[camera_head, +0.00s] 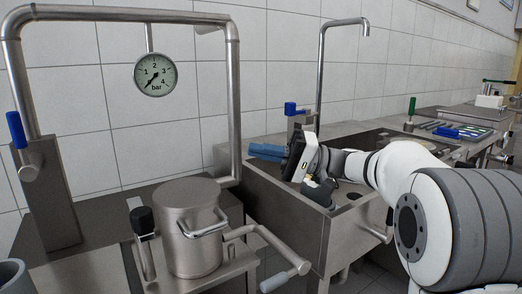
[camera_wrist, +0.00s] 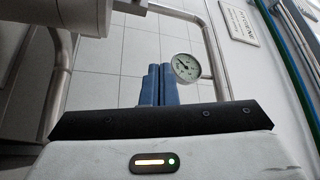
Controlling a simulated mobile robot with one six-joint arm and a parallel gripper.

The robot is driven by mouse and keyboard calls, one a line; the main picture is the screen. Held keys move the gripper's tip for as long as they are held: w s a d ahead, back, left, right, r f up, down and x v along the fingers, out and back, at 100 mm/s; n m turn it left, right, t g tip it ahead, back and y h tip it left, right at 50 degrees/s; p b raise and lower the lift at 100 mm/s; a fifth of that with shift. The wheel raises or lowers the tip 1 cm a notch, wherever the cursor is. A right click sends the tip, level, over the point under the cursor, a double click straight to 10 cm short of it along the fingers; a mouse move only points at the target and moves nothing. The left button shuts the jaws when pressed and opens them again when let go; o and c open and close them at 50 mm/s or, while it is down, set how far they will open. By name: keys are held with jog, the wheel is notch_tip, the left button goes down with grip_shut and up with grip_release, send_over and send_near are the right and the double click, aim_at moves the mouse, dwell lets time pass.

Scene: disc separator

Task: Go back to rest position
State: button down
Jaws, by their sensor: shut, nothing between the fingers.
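My gripper (camera_head: 267,152) has blue fingers and is held over the steel sink (camera_head: 285,212) in the head view, pointing left towards the tiled wall. In the wrist view its two blue fingers (camera_wrist: 158,84) stand side by side, shut, with nothing between them. My white and grey arm reaches in from the right side of the head view.
A steel pot-like vessel (camera_head: 192,235) with handles stands at the front centre. A pressure gauge (camera_head: 155,74) hangs from a bent pipe (camera_head: 233,100). A tall tap (camera_head: 321,70) rises behind the sink. A blue tray (camera_head: 463,132) lies on the counter at right.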

jog(key=s+d+m+t+h+p, duration=0.25)
jog(key=s+m+h+p, duration=0.25)
jog(key=s+h+p, duration=0.75)
jog(key=s+d+t+h+p, duration=0.3)
jog(key=s+d+h+p, duration=0.4)
jog(key=d+p, duration=0.8)
jog(key=s+r+p, duration=0.1)
jog(key=s, duration=0.1)
jog(key=shift+s+d+m+h+p, duration=0.2)
jog(key=shift+s+m+h+p, duration=0.1)
jog(key=shift+s+h, duration=0.05)
